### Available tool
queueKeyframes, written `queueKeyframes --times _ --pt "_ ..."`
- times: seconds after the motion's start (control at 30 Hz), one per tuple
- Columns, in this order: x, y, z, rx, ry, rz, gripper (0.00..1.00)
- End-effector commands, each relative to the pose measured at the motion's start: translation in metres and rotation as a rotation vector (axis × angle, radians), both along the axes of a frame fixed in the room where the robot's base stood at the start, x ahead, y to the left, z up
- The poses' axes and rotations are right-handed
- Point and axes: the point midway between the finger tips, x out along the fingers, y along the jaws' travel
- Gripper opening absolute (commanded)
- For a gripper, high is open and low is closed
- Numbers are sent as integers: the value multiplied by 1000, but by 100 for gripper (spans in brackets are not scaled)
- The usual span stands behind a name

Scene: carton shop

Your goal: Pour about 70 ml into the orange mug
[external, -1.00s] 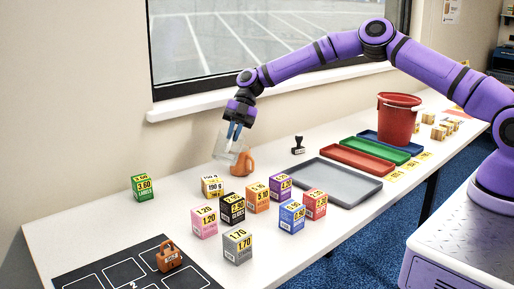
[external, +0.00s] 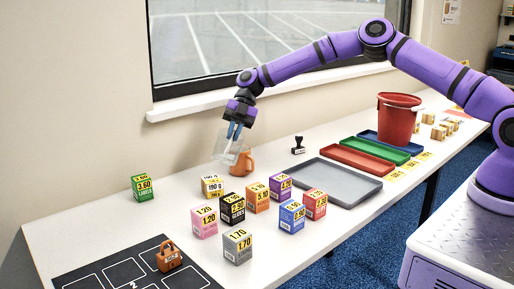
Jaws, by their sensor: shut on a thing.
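The orange mug (external: 246,164) stands upright on the white table, near the wall side. My gripper (external: 235,131) is above and slightly left of it, with blue fingertips shut on a clear see-through container (external: 226,149). The container is tilted and held above the table at the mug's left, overlapping the mug's edge in this view. I cannot tell whether it touches the mug. Any liquid in the container or the mug is too small or hidden to make out.
Several small labelled cartons (external: 238,247) stand in front of the mug. A grey tray (external: 335,200), a black stamp (external: 298,146), a red tray (external: 355,160) and a red bucket (external: 397,120) are to the right. A black mat (external: 100,279) lies front left. The window sill (external: 190,109) is behind.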

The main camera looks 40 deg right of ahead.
Motion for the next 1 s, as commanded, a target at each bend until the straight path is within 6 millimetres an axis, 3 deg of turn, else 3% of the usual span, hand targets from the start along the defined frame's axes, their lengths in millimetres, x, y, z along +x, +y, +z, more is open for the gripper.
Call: queueKeyframes --times 0.47,0.77,1.0 --pt "-5 11 3 -104 -49 5 0" --pt "-13 30 -27 -236 -107 4 0" --pt "-21 46 -27 -366 -166 3 0"
